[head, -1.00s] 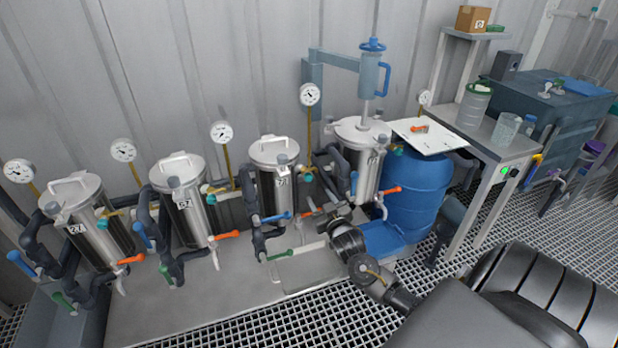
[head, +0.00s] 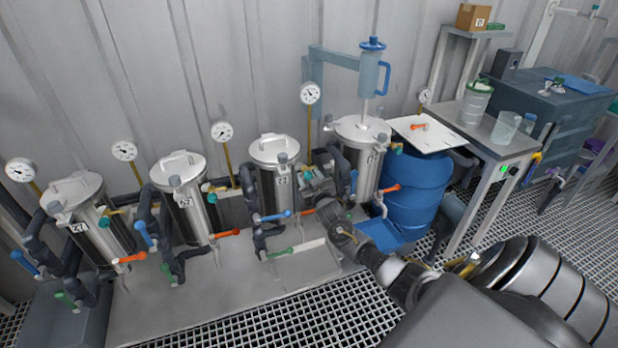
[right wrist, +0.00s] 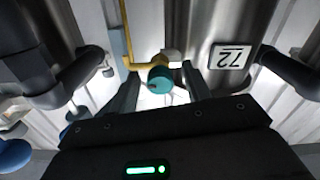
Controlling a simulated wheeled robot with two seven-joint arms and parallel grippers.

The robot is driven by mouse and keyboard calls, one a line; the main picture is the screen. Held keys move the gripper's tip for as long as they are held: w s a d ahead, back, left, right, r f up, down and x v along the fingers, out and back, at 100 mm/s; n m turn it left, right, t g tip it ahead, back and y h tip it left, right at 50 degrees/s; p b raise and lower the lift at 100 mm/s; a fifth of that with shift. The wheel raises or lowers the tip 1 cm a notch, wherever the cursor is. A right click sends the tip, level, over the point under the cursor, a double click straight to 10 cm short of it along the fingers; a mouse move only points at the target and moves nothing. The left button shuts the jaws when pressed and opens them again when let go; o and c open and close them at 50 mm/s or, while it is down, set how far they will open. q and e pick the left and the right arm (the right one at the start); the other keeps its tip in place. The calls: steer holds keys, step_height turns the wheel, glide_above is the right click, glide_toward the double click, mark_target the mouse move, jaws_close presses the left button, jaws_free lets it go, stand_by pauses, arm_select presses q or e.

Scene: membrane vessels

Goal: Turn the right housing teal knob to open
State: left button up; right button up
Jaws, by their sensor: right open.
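Several steel housings with lids stand in a row in the head view. Beside the third housing from the left (head: 272,160), my right gripper (head: 308,182) reaches in from the lower right, at the height of its side valve. It hides most of that valve in the head view. In the right wrist view a round teal knob (right wrist: 159,79) on a brass fitting shows between the two fingers of my open right gripper (right wrist: 159,92). Contact between fingers and knob cannot be told. A housing with a number plate stands to the right there. My left gripper is not in view.
Dark pipes and a blue-handled valve (head: 277,216) lie close below and left of the gripper. The rightmost housing (head: 358,150) and a blue barrel (head: 415,195) stand to its right. A gauge (head: 309,93) rises behind.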

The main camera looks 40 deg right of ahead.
steer(key=c, duration=1)
